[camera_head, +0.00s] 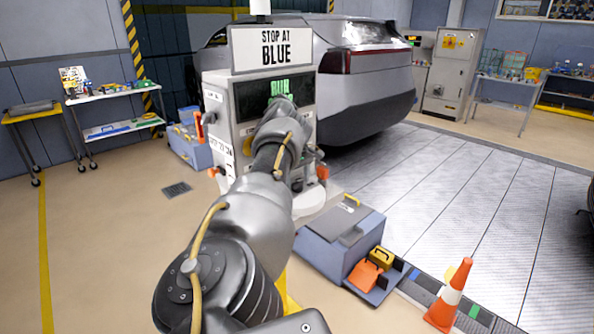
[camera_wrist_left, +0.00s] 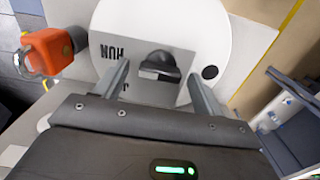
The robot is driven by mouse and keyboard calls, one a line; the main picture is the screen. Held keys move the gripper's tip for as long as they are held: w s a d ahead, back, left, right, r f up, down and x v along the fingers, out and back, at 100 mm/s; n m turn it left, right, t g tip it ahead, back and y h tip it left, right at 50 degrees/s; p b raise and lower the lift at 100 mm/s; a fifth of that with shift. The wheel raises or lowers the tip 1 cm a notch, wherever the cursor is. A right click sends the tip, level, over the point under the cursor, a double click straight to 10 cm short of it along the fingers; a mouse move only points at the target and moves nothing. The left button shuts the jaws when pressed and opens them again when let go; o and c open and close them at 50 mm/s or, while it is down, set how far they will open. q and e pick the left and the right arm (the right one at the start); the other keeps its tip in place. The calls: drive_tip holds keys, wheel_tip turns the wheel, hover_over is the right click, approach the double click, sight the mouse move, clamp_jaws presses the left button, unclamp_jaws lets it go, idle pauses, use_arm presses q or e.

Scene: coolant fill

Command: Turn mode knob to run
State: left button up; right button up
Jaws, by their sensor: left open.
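The mode knob (camera_wrist_left: 160,66) is a small dark knob on a pale plate with a white round disc (camera_wrist_left: 222,38) behind it, in the left wrist view. Upside-down lettering that looks like RUN is left of the knob, and a black dot is to its right. My left gripper (camera_wrist_left: 158,74) is open, with one finger on each side of the knob and visible gaps between. In the head view my left arm reaches to the coolant machine (camera_head: 222,125) and hides the knob and the fingers. My right gripper is not in view.
An orange fitting (camera_wrist_left: 50,50) sticks out left of the plate in the wrist view. A sign reading STOP AT BLUE (camera_head: 272,48) tops the machine, above a partly hidden green display. A blue-grey box (camera_head: 335,240) and traffic cone (camera_head: 450,295) stand right; a car (camera_head: 370,75) is behind.

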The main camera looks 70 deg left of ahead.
use_arm(q)
wheel_tip(320, 180, up, 11)
idle(0.4)
drive_tip(key=shift+f, duration=0.1)
idle(0.5)
